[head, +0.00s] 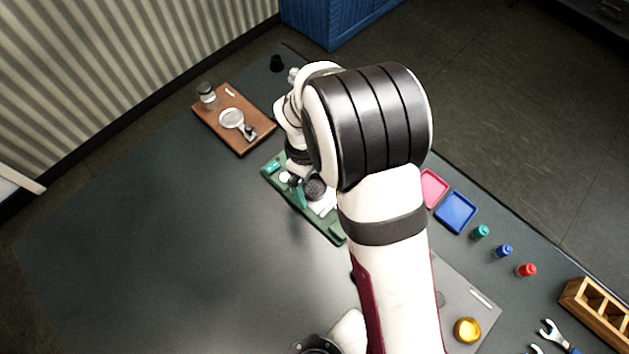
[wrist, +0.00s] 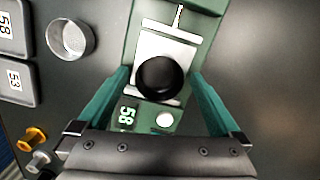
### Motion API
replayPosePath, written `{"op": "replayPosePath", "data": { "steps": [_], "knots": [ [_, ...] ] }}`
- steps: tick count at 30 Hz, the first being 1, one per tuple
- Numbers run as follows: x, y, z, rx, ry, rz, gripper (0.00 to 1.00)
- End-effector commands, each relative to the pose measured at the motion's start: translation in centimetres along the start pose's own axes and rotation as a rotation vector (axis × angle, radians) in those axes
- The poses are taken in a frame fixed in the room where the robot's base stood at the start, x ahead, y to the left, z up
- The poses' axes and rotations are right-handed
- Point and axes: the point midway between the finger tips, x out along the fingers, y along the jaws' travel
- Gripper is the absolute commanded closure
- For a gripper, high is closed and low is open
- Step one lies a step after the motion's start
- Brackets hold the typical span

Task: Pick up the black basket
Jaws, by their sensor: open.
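The black basket looks to be the dark round cup (wrist: 163,78) on a pale metal piece (wrist: 180,50) in the wrist view. That piece sits on a green tray (wrist: 205,5), which also shows in the head view (head: 333,231). In the head view a dark round top (head: 315,188) shows there, partly hidden by my arm. My gripper (wrist: 159,73) is open, its teal fingers apart to the left and right of the cup. The cup is between them in the picture; I cannot tell the height gap. A "58" label and a white disc lie just below it.
A metal ring cup (wrist: 70,38) stands by grey plates marked 58 and 53. Bolts (wrist: 33,138) lie at lower left. A brown board (head: 205,117) lies beyond the tray; pink (head: 433,188) and blue trays (head: 456,212) lie right. The table's left side is clear.

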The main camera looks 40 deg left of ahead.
Motion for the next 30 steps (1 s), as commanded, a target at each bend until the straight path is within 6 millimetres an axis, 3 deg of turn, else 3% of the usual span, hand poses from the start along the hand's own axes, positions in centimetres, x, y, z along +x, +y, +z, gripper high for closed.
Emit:
{"op": "replayPosePath", "data": {
  "steps": [3, 18, 25, 30],
  "knots": [
    [-0.1, 0.0, 0.0, 0.000, 0.000, 0.000, 0.02],
    [-0.1, 0.0, 0.0, 0.000, 0.000, 0.000, 0.92],
    [-0.4, 0.1, 0.0, 0.000, 0.001, 0.001, 0.94],
    [-2.4, 0.1, 0.2, -0.001, 0.003, 0.003, 0.94]
  ]
}}
